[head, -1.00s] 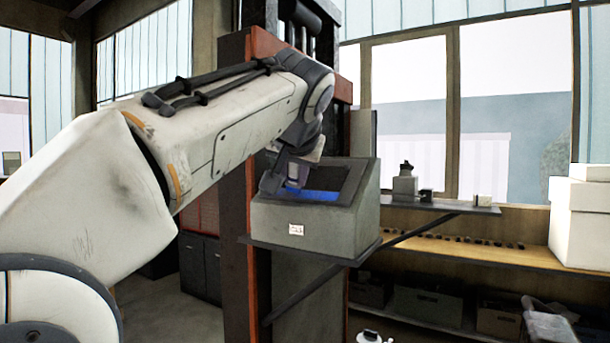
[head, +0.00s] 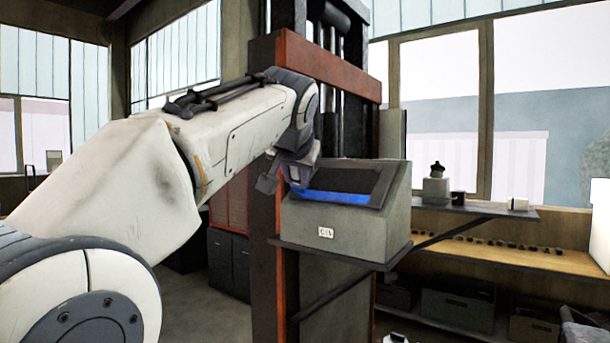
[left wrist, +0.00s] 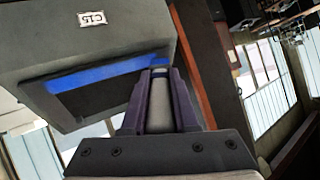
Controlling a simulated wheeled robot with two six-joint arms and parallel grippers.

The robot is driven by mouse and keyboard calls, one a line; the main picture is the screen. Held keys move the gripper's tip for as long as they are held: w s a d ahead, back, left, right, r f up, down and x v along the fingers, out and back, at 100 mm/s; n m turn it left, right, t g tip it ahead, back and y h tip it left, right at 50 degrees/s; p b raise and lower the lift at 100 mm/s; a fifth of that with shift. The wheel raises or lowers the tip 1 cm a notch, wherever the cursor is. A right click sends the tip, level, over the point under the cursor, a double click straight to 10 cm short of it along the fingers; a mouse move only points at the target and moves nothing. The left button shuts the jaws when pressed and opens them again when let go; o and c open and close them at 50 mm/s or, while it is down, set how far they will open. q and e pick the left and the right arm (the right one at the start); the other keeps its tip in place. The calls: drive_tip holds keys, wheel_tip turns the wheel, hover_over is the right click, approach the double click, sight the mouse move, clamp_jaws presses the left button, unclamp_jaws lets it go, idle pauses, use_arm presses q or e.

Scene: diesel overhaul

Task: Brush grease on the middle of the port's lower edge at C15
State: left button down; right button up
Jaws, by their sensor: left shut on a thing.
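The grey box labelled C15 (head: 326,232) has a dark port (head: 345,180) in its sloping top, with a bright blue lower edge (head: 335,197). The box appears turned over in the left wrist view, with its label (left wrist: 92,18) at the top and the blue edge (left wrist: 110,73) below. My left gripper (head: 292,180) is at the left end of the port. In the left wrist view its fingers (left wrist: 158,105) are shut on a grey rod-like tool, probably the brush (left wrist: 160,103). The tool's tip is close to one end of the blue edge; I cannot tell whether it touches. My right gripper is out of view.
The box stands on a bracketed shelf (head: 335,250) fixed to a dark post with an orange-red frame (head: 345,75). To the right, a narrow shelf (head: 470,211) holds small parts above a wooden bench (head: 530,257).

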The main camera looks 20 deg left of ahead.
use_arm(q)
drive_tip(key=shift+a, duration=0.1)
idle(0.3)
drive_tip(key=shift+s+a+r+p, duration=0.1)
drive_tip(key=shift+s+r+p, duration=0.2)
drive_tip(key=shift+r+p, duration=0.25)
drive_tip(key=shift+s+a+r+p, duration=0.25)
drive_tip(key=shift+s+r+p, duration=0.25)
drive_tip(key=shift+s+r, duration=0.3)
drive_tip(key=shift+s+a+r+p, duration=0.25)
drive_tip(key=shift+s+r+p, duration=0.3)
drive_tip(key=shift+r, duration=0.45)
drive_tip(key=shift+r, duration=0.1)
drive_tip(key=shift+s+a+r+p, duration=0.15)
drive_tip(key=shift+s+r+p, duration=0.3)
drive_tip(key=shift+r, duration=0.15)
drive_tip(key=shift+s+a+r+p, duration=0.15)
drive_tip(key=shift+s+r+p, duration=0.2)
drive_tip(key=shift+r, duration=0.2)
drive_tip(key=shift+f, duration=0.1)
drive_tip(key=w+f+b, duration=0.1)
drive_tip(key=w+d+f+b, duration=0.1)
drive_tip(key=f, duration=0.1)
drive_tip(key=w+f+b, duration=0.1)
drive_tip(key=f, duration=0.1)
drive_tip(key=shift+w+d+f+b, duration=0.15)
drive_tip(key=shift+w+f+b, duration=0.05)
drive_tip(key=shift+b, duration=0.2)
drive_tip(key=shift+w+d+f, duration=0.15)
drive_tip(key=shift+w+f, duration=0.3)
